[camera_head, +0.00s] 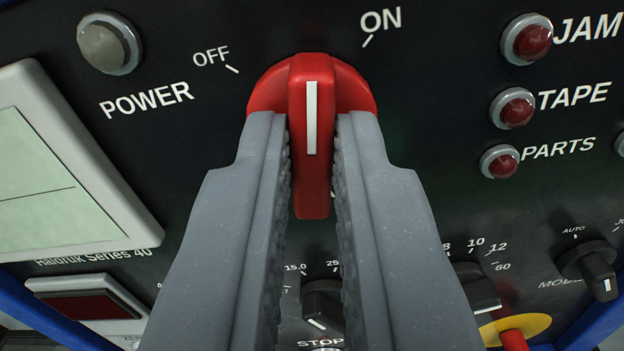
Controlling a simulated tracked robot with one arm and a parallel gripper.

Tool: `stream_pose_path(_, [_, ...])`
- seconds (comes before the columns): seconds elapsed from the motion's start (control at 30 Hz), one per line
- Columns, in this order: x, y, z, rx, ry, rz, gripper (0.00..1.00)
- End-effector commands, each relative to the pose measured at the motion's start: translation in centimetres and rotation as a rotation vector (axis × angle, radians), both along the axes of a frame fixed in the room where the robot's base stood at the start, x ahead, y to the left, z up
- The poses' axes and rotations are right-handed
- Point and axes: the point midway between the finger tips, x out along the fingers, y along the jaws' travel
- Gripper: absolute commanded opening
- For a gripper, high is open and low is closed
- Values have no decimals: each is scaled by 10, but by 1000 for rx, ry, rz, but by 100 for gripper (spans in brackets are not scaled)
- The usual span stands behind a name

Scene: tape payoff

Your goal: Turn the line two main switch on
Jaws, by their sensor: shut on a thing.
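The red main switch (311,80) is a round knob with a raised grip bar on a black panel, in the middle of the camera view. Its white pointer line stands about upright in the picture, between the OFF mark on the left and the ON mark on the right. My gripper (312,130) is shut on the grip bar, one grey finger on each side. The fingers cover the lower left and lower right of the knob. A line number for this panel does not show.
A grey POWER lamp (109,43) is at upper left, above a pale display (35,185). Red JAM (527,40), TAPE (512,108) and PARTS (499,162) lamps are at right. Black knobs, including the mode knob (590,262), and a red control on a yellow disc (514,330) sit below.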

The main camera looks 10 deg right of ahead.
Motion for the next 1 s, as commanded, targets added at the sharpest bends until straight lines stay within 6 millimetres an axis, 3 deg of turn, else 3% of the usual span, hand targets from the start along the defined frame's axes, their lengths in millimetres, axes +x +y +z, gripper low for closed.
stream_pose_path(0.03, [-1, -1, 7, 39, -26, -2, 0])
stream_pose_path(0.5, [-3, -4, 7, 416, -135, -4, 0])
stream_pose_path(1.0, [-3, -7, 6, 570, -181, -6, 0])
